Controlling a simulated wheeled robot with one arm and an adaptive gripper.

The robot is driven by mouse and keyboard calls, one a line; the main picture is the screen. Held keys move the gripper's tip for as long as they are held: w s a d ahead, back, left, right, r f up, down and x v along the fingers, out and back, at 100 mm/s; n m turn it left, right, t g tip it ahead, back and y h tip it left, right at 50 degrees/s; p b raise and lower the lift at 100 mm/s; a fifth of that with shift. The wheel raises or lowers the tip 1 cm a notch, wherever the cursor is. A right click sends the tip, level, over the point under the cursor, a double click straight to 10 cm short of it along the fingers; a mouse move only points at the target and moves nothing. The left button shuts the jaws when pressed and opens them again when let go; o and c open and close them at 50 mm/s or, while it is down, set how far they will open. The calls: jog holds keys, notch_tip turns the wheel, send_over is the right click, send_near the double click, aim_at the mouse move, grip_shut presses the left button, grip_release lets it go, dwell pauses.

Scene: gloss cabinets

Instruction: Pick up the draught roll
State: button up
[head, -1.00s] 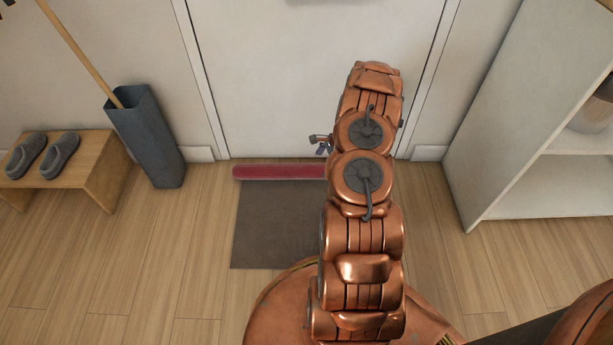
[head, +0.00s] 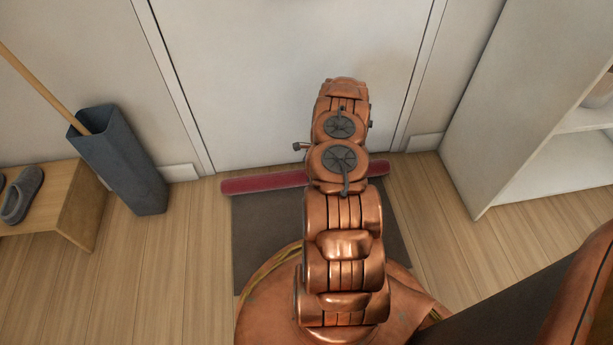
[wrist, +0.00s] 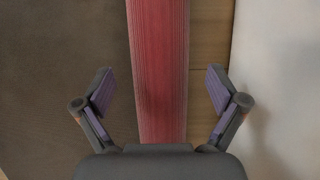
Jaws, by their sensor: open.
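The draught roll is a long red cylinder (head: 262,183) on the floor along the foot of the white door, at the back edge of the dark mat. My arm hides its middle in the head view, and its right end shows past the arm. In the wrist view the roll (wrist: 158,70) runs up the picture between the two fingers of my gripper (wrist: 159,90). The gripper is open, with a gap on each side of the roll. The fingers show no contact with it. In the head view my arm hides most of the gripper.
The dark mat (head: 262,240) lies in front of the white door (head: 270,80). A blue-grey bin (head: 122,165) with a wooden stick and a low bench (head: 70,205) with slippers stand left. A white shelf unit (head: 480,120) stands right.

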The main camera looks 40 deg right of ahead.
jog(key=b+x, duration=0.2)
jog(key=x, duration=0.2)
jog(key=shift+a+f, duration=0.15)
jog(key=shift+f, duration=0.25)
jog(key=shift+r, duration=0.1)
grip_shut()
dwell(0.4)
